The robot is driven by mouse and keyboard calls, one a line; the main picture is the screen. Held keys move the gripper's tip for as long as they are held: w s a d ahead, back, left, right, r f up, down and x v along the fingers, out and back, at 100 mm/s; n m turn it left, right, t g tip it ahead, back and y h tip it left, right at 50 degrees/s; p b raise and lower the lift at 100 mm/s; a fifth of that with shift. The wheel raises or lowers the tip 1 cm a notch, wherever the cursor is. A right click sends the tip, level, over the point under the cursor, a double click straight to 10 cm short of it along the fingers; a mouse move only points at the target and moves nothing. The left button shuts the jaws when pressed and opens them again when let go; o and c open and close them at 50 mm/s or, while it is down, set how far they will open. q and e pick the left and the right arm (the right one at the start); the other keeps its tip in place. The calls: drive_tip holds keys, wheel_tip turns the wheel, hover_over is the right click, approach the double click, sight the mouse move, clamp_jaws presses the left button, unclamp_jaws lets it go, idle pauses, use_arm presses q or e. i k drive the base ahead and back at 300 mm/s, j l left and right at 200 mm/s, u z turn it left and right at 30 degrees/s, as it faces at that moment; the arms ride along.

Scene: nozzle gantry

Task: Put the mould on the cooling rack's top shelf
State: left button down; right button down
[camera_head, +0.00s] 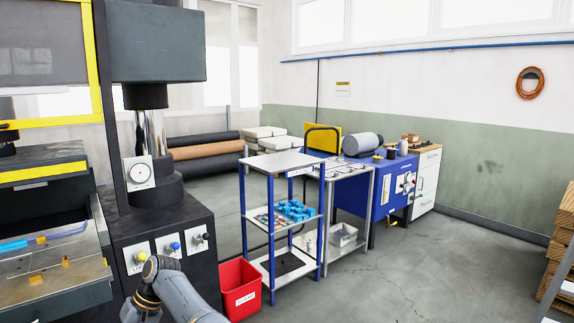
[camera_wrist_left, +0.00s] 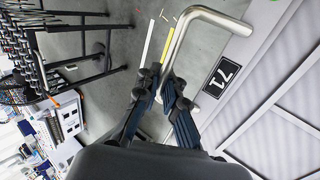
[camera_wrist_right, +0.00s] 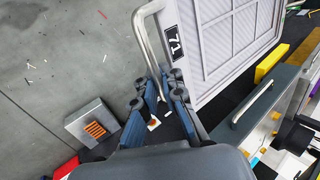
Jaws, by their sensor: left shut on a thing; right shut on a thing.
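The mould is a light grey ribbed slab marked 71, with a metal bar handle at each end. It shows in the left wrist view (camera_wrist_left: 262,85) and the right wrist view (camera_wrist_right: 232,40), but not in the head view. My left gripper (camera_wrist_left: 165,85) is shut on one handle (camera_wrist_left: 212,15). My right gripper (camera_wrist_right: 158,82) is shut on the other handle (camera_wrist_right: 142,35). The mould hangs clear of the floor. A rack with blue posts (camera_head: 270,222), apparently the cooling rack, stands mid-picture in the head view. Its pale top shelf (camera_head: 283,162) is bare; blue parts lie on the middle shelf.
A red bin (camera_head: 240,285) stands at the rack's left foot. A dark press (camera_head: 150,225) with a gauge is at the left. A grey-framed table (camera_head: 345,185) and blue cabinet (camera_head: 365,190) stand behind the rack. The floor (camera_head: 400,280) to the right is clear.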

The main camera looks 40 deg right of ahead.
sight(282, 160)
drive_tip(key=z, duration=0.9)
drive_tip(key=i+l+z, duration=0.3)
drive_tip(key=i+z, duration=0.25)
drive_tip(key=i+l, duration=0.15)
drive_tip(key=i, duration=0.35)
drive_tip(key=i+l, duration=0.2)
drive_tip(key=i, duration=0.3)
drive_tip(key=i+l, duration=0.15)
drive_tip(key=i, duration=0.3)
drive_tip(key=i+l, duration=0.2)
drive_tip(key=i, duration=0.3)
drive_tip(key=i+l, duration=0.15)
drive_tip(key=i, duration=0.35)
